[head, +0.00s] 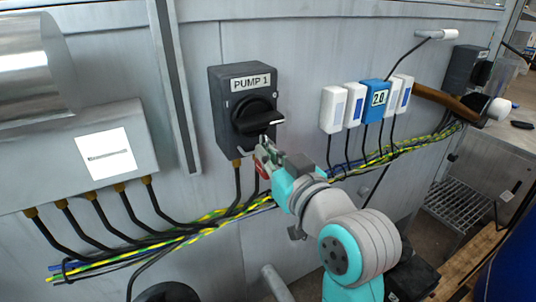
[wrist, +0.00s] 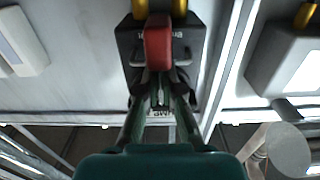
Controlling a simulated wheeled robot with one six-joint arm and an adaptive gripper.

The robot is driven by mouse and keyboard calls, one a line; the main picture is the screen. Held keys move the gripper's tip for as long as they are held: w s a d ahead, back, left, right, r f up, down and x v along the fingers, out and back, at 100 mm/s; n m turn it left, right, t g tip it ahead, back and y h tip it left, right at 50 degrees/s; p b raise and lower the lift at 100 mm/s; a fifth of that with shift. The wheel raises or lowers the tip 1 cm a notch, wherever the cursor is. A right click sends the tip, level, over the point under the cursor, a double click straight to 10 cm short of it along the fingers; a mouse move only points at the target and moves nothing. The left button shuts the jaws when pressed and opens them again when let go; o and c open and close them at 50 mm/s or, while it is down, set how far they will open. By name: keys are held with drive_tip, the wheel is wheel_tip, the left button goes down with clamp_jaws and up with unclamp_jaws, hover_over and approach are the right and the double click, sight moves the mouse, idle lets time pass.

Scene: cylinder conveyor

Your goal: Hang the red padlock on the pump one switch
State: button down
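The pump one switch is a dark grey box (head: 230,118) with a black rotary knob (head: 257,115) and a "PUMP 1" label, fixed to the wall. It also shows in the wrist view (wrist: 128,45), upside down, partly covered by the padlock and fingers. My gripper (head: 264,156) is at the lower front of the switch, just below the knob handle. Its fingers (wrist: 160,92) are closed together on the red padlock (wrist: 158,42). A sliver of the padlock's red body (head: 263,171) shows under the fingers in the head view. Whether its shackle passes through the knob is hidden.
Cables with brass glands (head: 237,163) leave the switch bottom and join a yellow-green bundle (head: 215,215). A grey metal box (head: 80,155) is left, past a vertical wall rail (head: 178,90). White and blue modules (head: 374,98) are right. Another dark switch box (head: 463,68) is far right.

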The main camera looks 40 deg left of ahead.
drive_tip(key=shift+s, duration=0.25)
idle(0.3)
drive_tip(key=shift+d, duration=0.1)
drive_tip(key=shift+v, duration=1.2)
drive_tip(key=shift+v, duration=1)
